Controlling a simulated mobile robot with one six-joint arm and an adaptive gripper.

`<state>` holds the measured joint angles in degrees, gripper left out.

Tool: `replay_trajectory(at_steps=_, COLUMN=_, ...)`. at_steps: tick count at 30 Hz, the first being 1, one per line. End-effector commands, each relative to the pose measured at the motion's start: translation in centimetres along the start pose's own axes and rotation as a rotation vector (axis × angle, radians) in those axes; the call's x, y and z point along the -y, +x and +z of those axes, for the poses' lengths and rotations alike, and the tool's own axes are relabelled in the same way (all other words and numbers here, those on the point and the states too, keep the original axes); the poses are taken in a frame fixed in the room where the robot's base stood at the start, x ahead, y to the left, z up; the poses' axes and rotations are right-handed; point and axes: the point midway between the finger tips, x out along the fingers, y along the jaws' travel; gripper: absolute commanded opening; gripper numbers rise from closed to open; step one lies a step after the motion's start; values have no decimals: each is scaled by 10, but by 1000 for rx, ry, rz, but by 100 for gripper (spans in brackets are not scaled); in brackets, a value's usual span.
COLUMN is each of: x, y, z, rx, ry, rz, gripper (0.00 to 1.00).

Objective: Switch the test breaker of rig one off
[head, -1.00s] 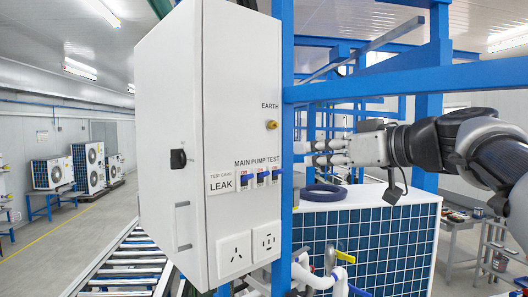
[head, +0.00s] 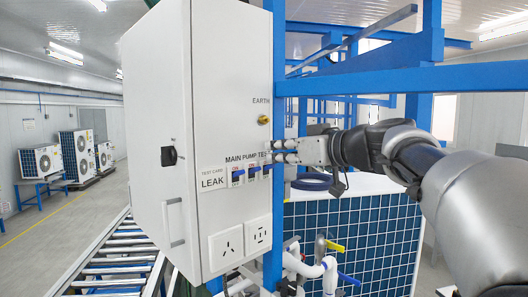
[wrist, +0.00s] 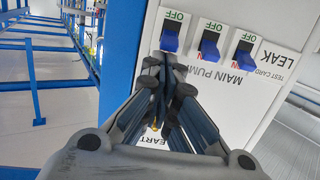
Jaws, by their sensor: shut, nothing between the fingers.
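The test breaker is the right one of three blue-levered breakers on the white panel (head: 231,125); my fingers partly cover it in the head view. In the wrist view, upside down, the test breaker (wrist: 170,38) is the leftmost. Its blue lever stands at the end away from the uncovered green OFF mark, as do the pump breaker (wrist: 210,42) and main breaker (wrist: 242,52). My gripper (head: 275,151) is shut and empty, its fingertips (wrist: 168,64) just beside the test lever. I cannot tell whether they touch it.
A brass earth stud (head: 263,119) sticks out above the breakers, and sockets (head: 226,243) sit below. A blue frame post (head: 278,80) runs along the panel's right edge, with a blue beam (head: 400,80) above my arm. A hose coil (head: 312,182) lies behind.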

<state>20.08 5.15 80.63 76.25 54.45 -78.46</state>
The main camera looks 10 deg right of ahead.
Motion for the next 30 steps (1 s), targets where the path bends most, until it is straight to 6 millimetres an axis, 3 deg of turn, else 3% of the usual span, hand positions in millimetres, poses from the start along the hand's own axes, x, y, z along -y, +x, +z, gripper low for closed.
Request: replay_trajectory(at_steps=30, x=0, y=-5, z=8, rx=-118, ry=0, rz=0, gripper=0)
